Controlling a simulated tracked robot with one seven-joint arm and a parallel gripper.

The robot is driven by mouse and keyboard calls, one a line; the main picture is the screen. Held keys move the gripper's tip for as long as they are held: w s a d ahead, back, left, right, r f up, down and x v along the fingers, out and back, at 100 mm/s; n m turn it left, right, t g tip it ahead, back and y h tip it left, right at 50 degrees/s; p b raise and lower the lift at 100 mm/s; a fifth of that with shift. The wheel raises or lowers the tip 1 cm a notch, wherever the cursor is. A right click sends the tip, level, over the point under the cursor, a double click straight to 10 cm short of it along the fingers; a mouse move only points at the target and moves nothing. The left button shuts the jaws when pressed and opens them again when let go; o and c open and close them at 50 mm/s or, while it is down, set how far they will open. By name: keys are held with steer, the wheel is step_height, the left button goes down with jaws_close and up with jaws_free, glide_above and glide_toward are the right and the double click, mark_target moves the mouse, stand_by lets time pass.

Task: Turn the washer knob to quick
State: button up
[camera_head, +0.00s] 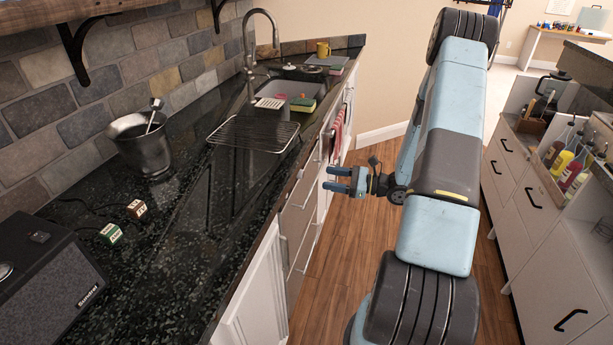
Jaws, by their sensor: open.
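My gripper (336,179) is open and empty. It hangs in the aisle to the right of the counter, with its two blue fingers pointing left toward the cabinet fronts. No washer or washer knob can be made out in this view. Grey fronts with long handles (298,222) sit under the counter to the left of my gripper, but I cannot tell whether any belongs to a washer. My arm covers part of the aisle and the far wall.
The dark counter (205,205) holds a metal bucket (145,150), a wire rack (253,134), a speaker (45,275) and small blocks (110,233). A sink and faucet (249,55) are farther back. White drawers (545,215) stand at right. Wood floor (335,275) lies between.

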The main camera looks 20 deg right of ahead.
mark_target(301, 174)
steer(key=x, duration=0.8)
steer(key=shift+w+a, duration=0.1)
steer(key=shift+a, duration=0.05)
steer(key=c, duration=1)
